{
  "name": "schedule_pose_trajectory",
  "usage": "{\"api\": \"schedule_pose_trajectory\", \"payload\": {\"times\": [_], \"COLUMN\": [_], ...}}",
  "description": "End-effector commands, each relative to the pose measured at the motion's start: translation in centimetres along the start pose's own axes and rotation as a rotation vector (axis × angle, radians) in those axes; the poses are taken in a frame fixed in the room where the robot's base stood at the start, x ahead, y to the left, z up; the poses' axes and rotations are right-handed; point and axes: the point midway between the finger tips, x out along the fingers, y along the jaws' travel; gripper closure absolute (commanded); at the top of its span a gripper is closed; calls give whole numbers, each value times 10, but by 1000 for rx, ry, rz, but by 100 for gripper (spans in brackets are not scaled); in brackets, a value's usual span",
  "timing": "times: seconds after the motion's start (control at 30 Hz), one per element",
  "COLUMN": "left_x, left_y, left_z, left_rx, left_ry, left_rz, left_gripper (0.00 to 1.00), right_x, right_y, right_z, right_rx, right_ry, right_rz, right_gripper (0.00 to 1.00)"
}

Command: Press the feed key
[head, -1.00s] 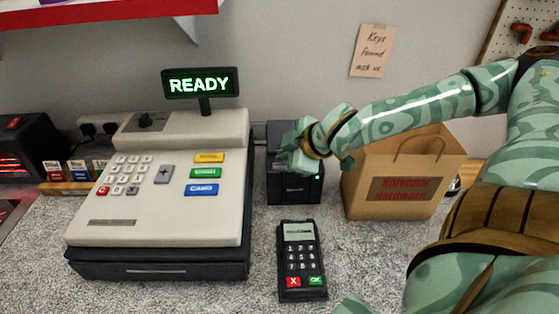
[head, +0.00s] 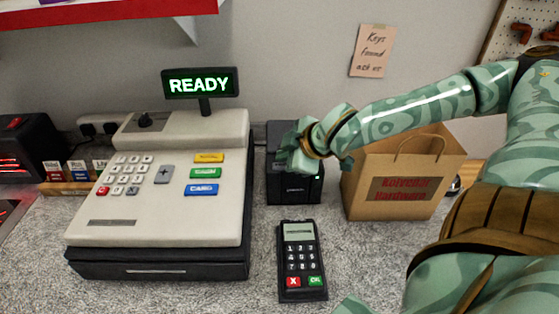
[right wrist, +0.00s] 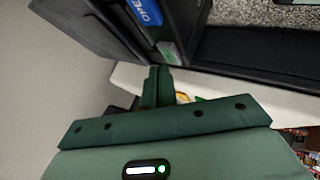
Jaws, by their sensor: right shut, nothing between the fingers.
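The black receipt printer (head: 292,190) stands on the counter between the cash register and the paper bag. My right gripper (head: 285,160) is over the printer in the head view and hides much of its top. In the right wrist view my shut, empty fingers (right wrist: 158,84) point at a dark casing with a blue key marked with letters like "OPE" (right wrist: 145,11) and a grey-green key (right wrist: 171,51). The fingertips are close to the grey-green key; I cannot tell whether they touch it, and its label is not readable. My left gripper is not in view.
The cash register (head: 165,215) with its lit READY display (head: 200,83) stands to the left. A card terminal (head: 301,260) lies in front of the printer. A paper bag (head: 395,200) stands close to the right, behind my right forearm.

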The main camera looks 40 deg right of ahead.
Motion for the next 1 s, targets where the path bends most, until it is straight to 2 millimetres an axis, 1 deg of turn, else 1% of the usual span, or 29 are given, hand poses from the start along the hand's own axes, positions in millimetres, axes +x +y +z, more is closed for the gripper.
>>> {"api": "schedule_pose_trajectory", "payload": {"times": [0.37, 0.6, 1.0], "left_x": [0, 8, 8], "left_y": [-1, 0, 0], "left_z": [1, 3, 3], "left_rx": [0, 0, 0], "left_ry": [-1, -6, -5], "left_rz": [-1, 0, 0], "left_gripper": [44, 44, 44], "right_x": [0, 7, 6], "right_y": [0, -5, -5], "right_z": [0, 5, 5], "right_rx": [0, 1, 0], "right_ry": [0, 0, 0], "right_rz": [0, -1, 0], "right_gripper": [100, 100, 100]}}
